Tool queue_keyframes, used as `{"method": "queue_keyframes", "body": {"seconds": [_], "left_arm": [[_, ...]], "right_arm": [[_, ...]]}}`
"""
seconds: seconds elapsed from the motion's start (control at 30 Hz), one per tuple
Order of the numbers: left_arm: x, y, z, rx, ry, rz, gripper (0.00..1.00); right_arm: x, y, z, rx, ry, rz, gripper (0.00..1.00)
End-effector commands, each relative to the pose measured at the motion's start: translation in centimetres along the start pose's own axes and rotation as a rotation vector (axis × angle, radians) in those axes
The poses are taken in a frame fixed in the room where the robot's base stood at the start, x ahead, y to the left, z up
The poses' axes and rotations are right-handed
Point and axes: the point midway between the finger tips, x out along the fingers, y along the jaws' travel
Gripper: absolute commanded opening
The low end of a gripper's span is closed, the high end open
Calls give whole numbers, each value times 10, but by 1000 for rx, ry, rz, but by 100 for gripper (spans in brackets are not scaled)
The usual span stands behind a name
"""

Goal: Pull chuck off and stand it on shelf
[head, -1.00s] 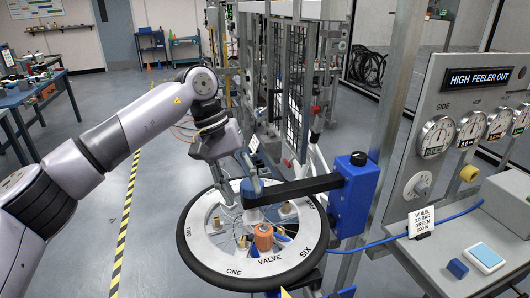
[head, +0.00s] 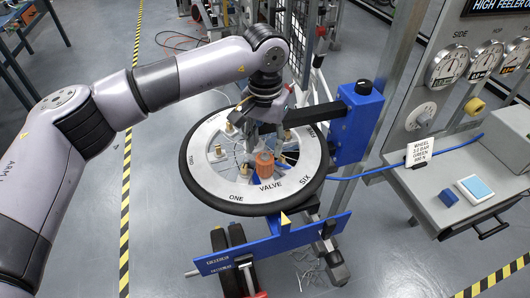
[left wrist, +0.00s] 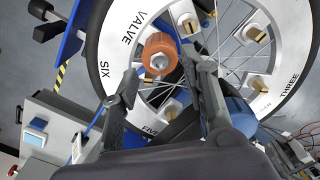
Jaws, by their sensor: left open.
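An orange ribbed cylinder, which looks like the chuck (head: 265,163), sits at the valve spot on a spoked wheel (head: 237,196) with a white lettered ring. In the left wrist view the orange chuck (left wrist: 158,55) lies beyond and between my fingertips. My left gripper (head: 256,137) is over the wheel, just behind and above the chuck in the head view. In the left wrist view its two fingers (left wrist: 160,76) are spread with nothing between them. The grey shelf (head: 432,190) is at the right, under the gauge panel. My right gripper is not in view.
A blue clamp block (head: 357,125) with a black arm reaches over the wheel. A blue hose (head: 372,175) runs from the wheel toward the shelf. The shelf holds a sign card (head: 420,152), a small blue block (head: 448,197) and a blue-topped pad (head: 475,188). Its front part has bare room.

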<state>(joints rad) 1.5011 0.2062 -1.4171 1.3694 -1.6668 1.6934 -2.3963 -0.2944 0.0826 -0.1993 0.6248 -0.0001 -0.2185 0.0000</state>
Motion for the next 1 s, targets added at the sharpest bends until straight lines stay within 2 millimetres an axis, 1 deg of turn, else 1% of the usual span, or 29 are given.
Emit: {"method": "queue_keyframes", "body": {"seconds": [0.03, 0.2, 0.3, 0.4, 0.53, 0.73, 1.0], "left_arm": [[8, 0, 1, -1, -5, 1, 41], [35, 0, 0, -2, -3, 1, 41], [46, 0, 0, -2, -3, 1, 41], [52, 0, 0, -2, 0, 0, 41], [56, 0, 0, -1, 0, 1, 41], [56, 0, 0, -1, 0, 1, 41], [56, 0, 0, -1, 0, 1, 23]], "right_arm": [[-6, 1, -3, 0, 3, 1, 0], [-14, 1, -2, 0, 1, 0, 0], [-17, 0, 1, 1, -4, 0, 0], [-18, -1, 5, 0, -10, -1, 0], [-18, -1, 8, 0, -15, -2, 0], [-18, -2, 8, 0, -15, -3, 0], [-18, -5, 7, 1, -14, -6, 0]]}}
